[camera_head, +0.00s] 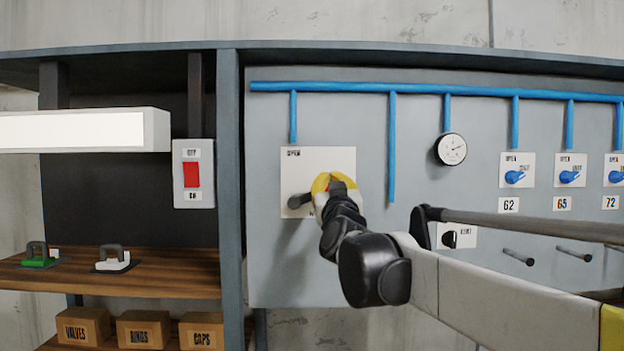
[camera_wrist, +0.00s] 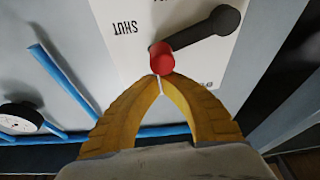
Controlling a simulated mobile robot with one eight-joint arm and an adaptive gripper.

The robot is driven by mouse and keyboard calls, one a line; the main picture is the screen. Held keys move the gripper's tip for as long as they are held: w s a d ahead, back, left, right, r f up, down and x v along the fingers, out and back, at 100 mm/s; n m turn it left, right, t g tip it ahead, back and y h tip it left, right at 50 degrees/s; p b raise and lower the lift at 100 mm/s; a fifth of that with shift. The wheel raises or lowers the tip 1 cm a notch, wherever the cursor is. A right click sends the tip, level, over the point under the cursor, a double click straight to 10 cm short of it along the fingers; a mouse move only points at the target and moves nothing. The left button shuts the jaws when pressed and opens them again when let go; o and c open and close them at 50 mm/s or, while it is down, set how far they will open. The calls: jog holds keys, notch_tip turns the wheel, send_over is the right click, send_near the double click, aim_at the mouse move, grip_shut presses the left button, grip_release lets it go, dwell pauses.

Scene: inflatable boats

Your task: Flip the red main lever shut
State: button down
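The red main lever has a dark arm (camera_wrist: 200,35) running from a round dark pivot (camera_wrist: 224,18) to a red knob (camera_wrist: 161,58), on a white plate (camera_head: 318,160). The plate has an OPEN label at its top left in the head view and SHUT lettering (camera_wrist: 125,28) in the wrist view. The lever slants between the two labels, closer to SHUT. My gripper (camera_wrist: 160,84) has its yellow fingertips together with a thin slit between them, right at the knob's edge. The knob appears beyond the tips, not between them. The fingers cover much of the lever in the head view.
Blue pipes (camera_head: 392,140) and a gauge (camera_head: 451,149) are on the panel to the right. Several small blue valves (camera_head: 515,177) sit farther right, above pegs (camera_head: 517,257). A red switch (camera_head: 192,175) and a wooden shelf (camera_head: 150,272) are left of the divider post (camera_head: 230,200).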

jog(key=shift+d+f+m+h+b, duration=0.25)
jog(key=shift+f+m+h+b, duration=0.05)
jog(key=shift+f+m, duration=0.3)
jog(key=shift+d+f+m+h+b, duration=0.3)
jog(key=shift+f+m, duration=0.2)
jog(key=shift+m, duration=0.15)
jog(key=shift+d+f+m+h+b, duration=0.25)
jog(key=shift+f+m+h, duration=0.05)
jog(key=shift+f+m, duration=0.3)
jog(key=shift+s, duration=0.1)
notch_tip(320, 180, up, 4)
jog(key=p, duration=0.3)
jog(key=b+v, duration=0.2)
jog(key=v, duration=0.8)
jog(key=shift+d, duration=0.3)
